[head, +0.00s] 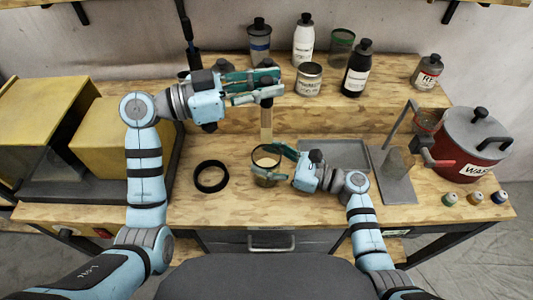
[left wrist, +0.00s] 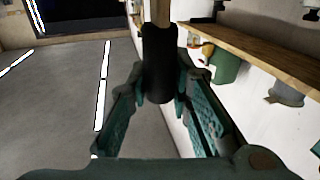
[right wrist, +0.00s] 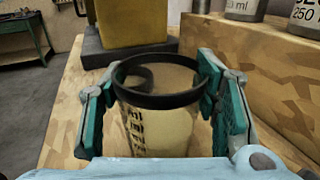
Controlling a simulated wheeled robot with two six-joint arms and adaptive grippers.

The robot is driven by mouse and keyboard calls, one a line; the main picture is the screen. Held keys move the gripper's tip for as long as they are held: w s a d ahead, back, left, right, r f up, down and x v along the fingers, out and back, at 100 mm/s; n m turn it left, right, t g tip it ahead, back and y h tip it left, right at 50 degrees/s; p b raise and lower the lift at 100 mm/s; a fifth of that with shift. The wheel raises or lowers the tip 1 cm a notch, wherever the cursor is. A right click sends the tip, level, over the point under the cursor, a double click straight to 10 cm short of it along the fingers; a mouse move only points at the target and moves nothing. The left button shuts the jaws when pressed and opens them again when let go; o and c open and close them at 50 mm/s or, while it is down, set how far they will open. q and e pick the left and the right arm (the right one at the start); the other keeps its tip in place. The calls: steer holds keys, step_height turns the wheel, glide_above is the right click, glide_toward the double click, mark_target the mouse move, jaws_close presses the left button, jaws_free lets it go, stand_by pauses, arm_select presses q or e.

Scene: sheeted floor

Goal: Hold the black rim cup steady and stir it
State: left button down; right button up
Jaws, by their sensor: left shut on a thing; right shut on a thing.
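The black rim cup (head: 266,151) stands on the wooden bench, upright, with a tan body and dark lettering in the right wrist view (right wrist: 160,128). My right gripper (head: 274,163) is shut around its sides, one finger on each side. My left gripper (head: 268,86) is raised above and behind the cup, shut on the black grip of a wooden stirring stick (head: 266,122). The stick hangs down, its lower end near the cup's far rim in the head view. No stick shows inside the cup in the right wrist view. The black grip (left wrist: 160,65) fills the left wrist view's middle.
A black ring (head: 211,189) lies left of the cup. A grey tray (head: 345,147) lies behind my right gripper, and a red pot (head: 466,145) stands at right. Bottles, including a black one (head: 356,73), stand on the raised shelf. Yellow boxes (head: 100,140) stand at left.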

steer(key=o, duration=1.4)
steer(key=v, duration=1.2)
steer(key=shift+s, duration=0.1)
